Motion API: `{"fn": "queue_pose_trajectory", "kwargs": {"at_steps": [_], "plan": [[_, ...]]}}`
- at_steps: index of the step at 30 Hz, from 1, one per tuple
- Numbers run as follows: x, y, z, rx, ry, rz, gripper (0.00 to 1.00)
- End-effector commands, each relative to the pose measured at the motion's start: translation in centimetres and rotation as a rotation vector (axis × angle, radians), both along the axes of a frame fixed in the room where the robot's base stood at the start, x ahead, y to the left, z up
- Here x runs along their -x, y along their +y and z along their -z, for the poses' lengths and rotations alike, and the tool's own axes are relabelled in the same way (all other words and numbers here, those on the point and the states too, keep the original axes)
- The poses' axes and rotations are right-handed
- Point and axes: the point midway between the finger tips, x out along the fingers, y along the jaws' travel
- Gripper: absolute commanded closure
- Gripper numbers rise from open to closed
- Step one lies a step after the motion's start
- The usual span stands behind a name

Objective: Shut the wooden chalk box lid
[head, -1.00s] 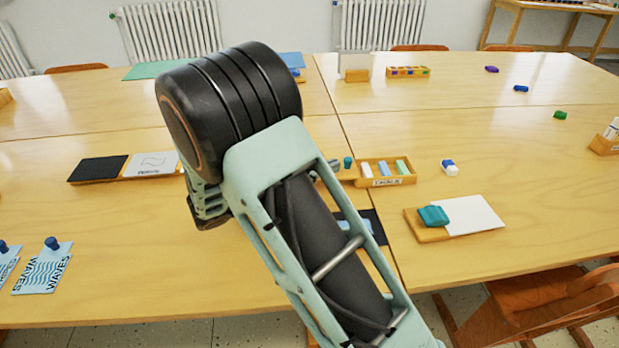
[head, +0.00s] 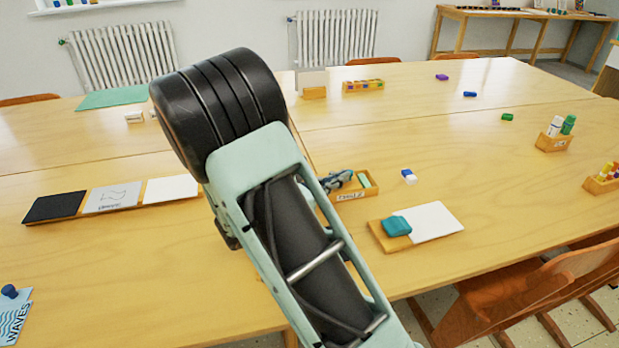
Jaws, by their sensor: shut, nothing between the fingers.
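The small wooden chalk box (head: 371,191) stands on the table just right of my arm in the head view. It has a white label on its front wall and a pale green chalk piece shows inside. Its top looks open on the right side. Its left part is covered by my arm and gripper, and I cannot make out the lid. My gripper (head: 342,179) is shut and empty. It appears over the left part of the box; I cannot tell whether it touches it.
A blue and white eraser (head: 408,176) lies right of the box. A wooden board with a teal cloth (head: 397,226) and white sheet lies in front of it.

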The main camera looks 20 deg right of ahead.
Motion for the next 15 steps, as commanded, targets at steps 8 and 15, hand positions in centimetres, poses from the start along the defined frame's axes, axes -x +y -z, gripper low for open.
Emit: {"fn": "queue_pose_trajectory", "kwargs": {"at_steps": [8, 15], "plan": [[0.2, -4.6, 0.0, -0.001, 0.002, 0.001, 1.00], [0.2, -4.8, 0.1, -0.001, 0.002, 0.001, 1.00]]}}
